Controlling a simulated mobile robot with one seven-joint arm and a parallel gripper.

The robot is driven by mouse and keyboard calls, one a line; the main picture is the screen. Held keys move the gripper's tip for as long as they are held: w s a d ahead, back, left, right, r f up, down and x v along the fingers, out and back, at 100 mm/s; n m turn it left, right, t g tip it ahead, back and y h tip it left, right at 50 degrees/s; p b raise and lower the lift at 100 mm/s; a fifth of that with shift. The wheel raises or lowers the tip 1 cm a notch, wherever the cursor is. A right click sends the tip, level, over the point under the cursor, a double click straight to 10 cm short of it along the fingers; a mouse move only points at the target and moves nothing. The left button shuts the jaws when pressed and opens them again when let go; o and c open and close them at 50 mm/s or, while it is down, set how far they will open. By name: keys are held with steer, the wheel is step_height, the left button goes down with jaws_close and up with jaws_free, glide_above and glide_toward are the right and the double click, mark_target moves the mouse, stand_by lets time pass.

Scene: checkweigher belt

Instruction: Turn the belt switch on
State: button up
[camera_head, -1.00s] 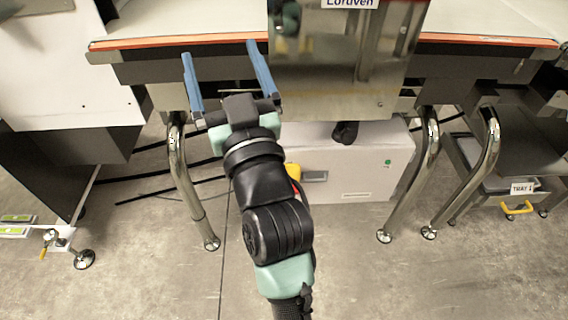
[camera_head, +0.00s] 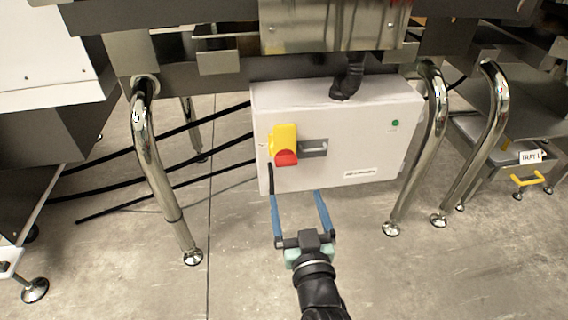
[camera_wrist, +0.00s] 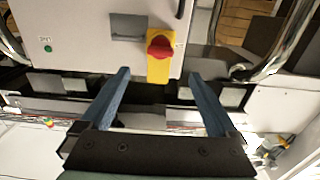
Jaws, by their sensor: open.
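The switch is a red knob on a yellow plate (camera_head: 283,138), on the left part of the front of a pale grey control box (camera_head: 345,125) under the machine. In the wrist view the red knob (camera_wrist: 160,46) sits on the yellow plate (camera_wrist: 158,69), beyond my fingertips and between them across the picture. A grey handle or slot (camera_head: 313,148) is beside it. My gripper (camera_head: 296,196) is open and empty, its two blue fingers pointing toward the box, just below the switch in the head view. Whether the fingertips touch the box I cannot tell; the knob is apart from them.
Polished metal legs (camera_head: 157,165) stand left and right (camera_head: 428,150) of the box. A green lamp (camera_head: 395,123) is on its front, and a black hose (camera_head: 347,80) enters its top. Black cables (camera_head: 160,180) run at the left. The floor (camera_head: 440,280) in front is clear.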

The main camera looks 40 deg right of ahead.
mark_target(287, 163)
steer(key=b+x, duration=0.3)
steer(key=x, duration=0.9)
steer(key=shift+w+r+b, duration=0.1)
steer(key=shift+w+b, duration=0.25)
steer(key=shift+b, duration=0.05)
jaws_close()
